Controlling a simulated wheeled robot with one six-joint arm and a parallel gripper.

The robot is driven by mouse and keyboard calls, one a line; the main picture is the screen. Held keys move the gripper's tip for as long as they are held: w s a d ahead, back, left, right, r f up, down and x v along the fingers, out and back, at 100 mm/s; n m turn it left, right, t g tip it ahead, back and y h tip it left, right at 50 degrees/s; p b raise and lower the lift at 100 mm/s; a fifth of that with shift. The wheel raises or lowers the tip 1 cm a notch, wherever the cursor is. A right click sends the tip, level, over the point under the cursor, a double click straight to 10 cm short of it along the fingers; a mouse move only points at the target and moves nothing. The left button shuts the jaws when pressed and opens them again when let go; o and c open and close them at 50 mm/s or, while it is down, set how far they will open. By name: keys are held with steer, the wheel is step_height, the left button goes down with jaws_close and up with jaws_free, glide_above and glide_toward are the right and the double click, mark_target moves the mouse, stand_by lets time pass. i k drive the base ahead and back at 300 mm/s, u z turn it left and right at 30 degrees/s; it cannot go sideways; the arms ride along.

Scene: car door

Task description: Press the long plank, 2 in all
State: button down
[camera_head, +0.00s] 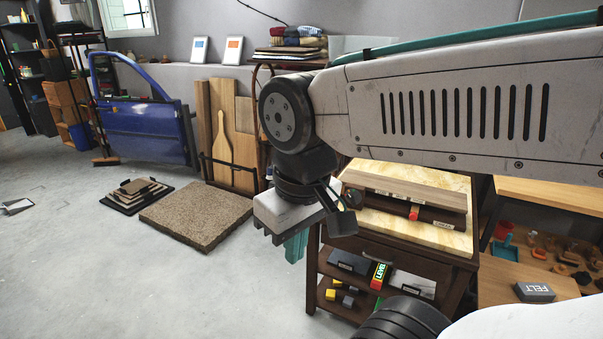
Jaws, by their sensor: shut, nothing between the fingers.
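A long light-wood plank (405,185) with a small label lies on the pale top of a dark wooden cart (455,242). A dark brown bar (440,217) with a red-ended piece lies along its front side. My gripper (296,247) hangs at the left front of the cart, its teal fingers pointing down and shut, with nothing between them. It is apart from the plank in the picture. My wrist and forearm cross above the cart and hide part of its back left. Other upright wooden boards (245,130) stand in a holder against the wall.
A blue car door (145,130) stands at the left. A brown speckled slab (197,215) and stacked dark sheets (136,194) lie on the floor. The cart's lower shelves hold small boxes. A bench with a FELT block (534,291) is at the right. The floor at front left is clear.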

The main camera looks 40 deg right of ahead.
mark_target(455, 201)
steer(key=u, duration=0.1)
steer(key=i, duration=0.65)
steer(key=z, duration=0.7)
steer(key=i, duration=0.65)
steer(key=z, duration=0.65)
